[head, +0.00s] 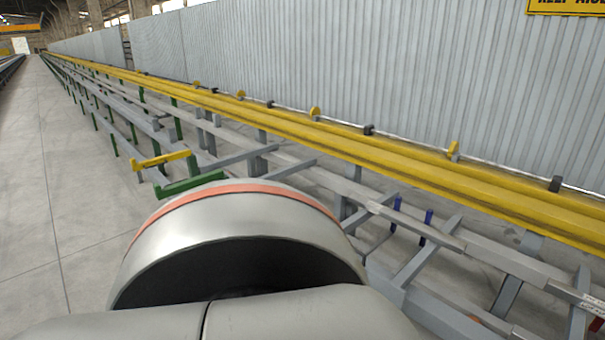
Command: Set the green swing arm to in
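A green swing arm (190,184) shows left of centre in the head view, at the near left side of the runout table's frame. It lies roughly level, and its lower part is hidden behind a large grey arm link of mine. Just above and behind it is a yellow arm (160,160) with a short upright end at its left. I cannot tell from this view whether the green arm stands in or out. Neither of my grippers is in view.
The grey runout table frame (290,162) runs from the far left to the near right. Blue pegs (428,220) stand on it. A yellow rail (340,140) and a corrugated wall (330,60) lie behind. Bare concrete floor (60,200) is free at left.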

